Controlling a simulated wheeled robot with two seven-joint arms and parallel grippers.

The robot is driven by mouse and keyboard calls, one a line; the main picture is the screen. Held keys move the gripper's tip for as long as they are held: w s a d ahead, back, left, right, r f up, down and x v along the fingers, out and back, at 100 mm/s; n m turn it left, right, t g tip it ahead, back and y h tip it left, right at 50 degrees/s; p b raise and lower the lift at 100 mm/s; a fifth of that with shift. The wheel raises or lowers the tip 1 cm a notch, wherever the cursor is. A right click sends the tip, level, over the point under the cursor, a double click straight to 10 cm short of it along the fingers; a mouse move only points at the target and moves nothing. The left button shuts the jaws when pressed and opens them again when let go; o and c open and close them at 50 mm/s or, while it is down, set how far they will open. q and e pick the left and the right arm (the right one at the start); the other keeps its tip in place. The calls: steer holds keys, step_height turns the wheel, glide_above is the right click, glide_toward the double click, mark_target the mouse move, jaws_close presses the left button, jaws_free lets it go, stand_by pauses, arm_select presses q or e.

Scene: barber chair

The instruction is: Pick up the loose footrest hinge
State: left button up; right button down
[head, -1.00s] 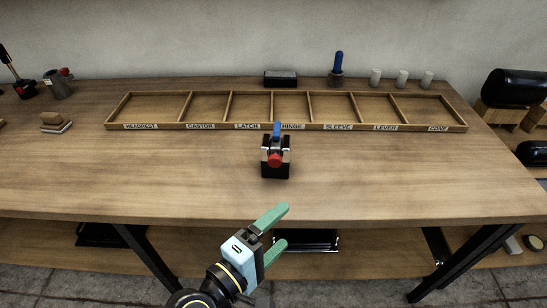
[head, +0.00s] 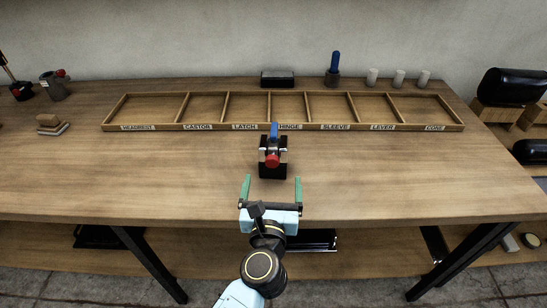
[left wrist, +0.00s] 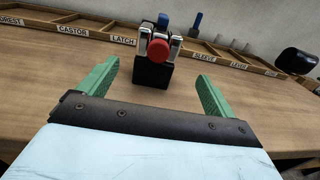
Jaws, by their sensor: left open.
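The footrest hinge appears to be the small part with a red round end, pale metal sides and a blue piece (head: 272,158), seated on a black block (head: 272,172) in the middle of the table. In the left wrist view the hinge (left wrist: 159,48) stands straight ahead, beyond and between my fingertips. My left gripper (head: 271,184) is open and empty, with its green fingers pointing at the block from the table's front side. The fingers also show in the left wrist view (left wrist: 157,78), apart from the block. My right gripper is not in view.
A wooden tray (head: 282,128) with labelled, empty compartments, including HINGE, lies behind the block. Behind it are a black box (head: 278,79), a blue-handled tool (head: 335,65) and pale cylinders (head: 399,78). Sanding blocks (head: 50,125) lie at left. The table around the hinge is clear.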

mark_target(272, 163)
arm_select(q)
steer(key=w, duration=0.7)
steer(key=shift+w+r, duration=0.2)
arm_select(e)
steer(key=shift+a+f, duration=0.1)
